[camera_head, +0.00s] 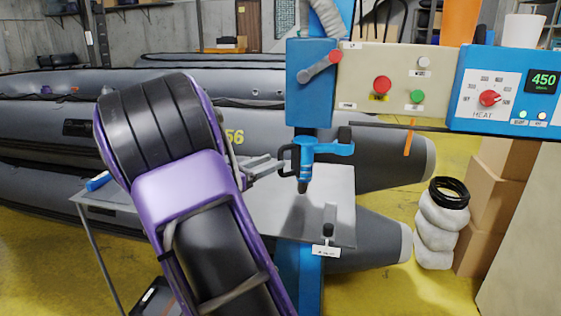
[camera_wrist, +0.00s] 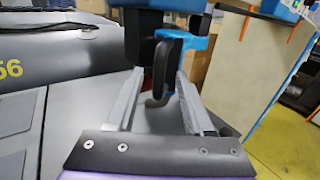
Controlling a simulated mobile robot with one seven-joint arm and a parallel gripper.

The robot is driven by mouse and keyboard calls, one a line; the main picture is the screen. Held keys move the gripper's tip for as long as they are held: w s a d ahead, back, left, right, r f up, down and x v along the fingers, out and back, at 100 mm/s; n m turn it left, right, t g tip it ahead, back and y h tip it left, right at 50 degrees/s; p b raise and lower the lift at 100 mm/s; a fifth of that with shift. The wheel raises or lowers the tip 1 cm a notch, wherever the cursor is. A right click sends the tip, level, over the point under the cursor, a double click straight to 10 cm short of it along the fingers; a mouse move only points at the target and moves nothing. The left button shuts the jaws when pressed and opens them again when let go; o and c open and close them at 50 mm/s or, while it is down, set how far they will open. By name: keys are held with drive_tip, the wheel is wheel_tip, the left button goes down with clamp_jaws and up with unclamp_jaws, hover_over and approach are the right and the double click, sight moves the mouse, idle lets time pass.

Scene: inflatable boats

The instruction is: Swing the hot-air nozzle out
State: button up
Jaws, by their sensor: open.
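The hot-air nozzle is a blue arm (camera_head: 322,149) with a dark tip (camera_head: 303,184) pointing down, mounted on the blue machine column. A black loop handle (camera_head: 285,160) sticks out on its left side. My gripper (camera_head: 272,168) reaches in from the left, its fingertips at the handle. In the wrist view my gripper (camera_wrist: 160,78) is open, with the black handle (camera_wrist: 163,72) between or just beyond its two grey fingers. I cannot tell whether either finger touches it. The blue nozzle body (camera_wrist: 202,43) shows just behind, partly hidden by black parts.
A grey table plate (camera_head: 325,205) lies below the nozzle. The control panel (camera_head: 400,75) with red and green buttons and the heat box (camera_head: 500,88) reading 450 are above right. Grey inflatable boats (camera_head: 265,125) lie behind. White rolls (camera_head: 440,235) and cardboard boxes (camera_head: 492,205) stand right.

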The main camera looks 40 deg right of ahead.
sight(280, 155)
drive_tip(key=shift+w+d, duration=0.15)
drive_tip(key=shift+d, duration=0.95)
drive_tip(key=shift+w+d, duration=0.1)
drive_tip(key=shift+d, duration=1)
drive_tip(key=shift+c, duration=0.3)
clamp_jaws()
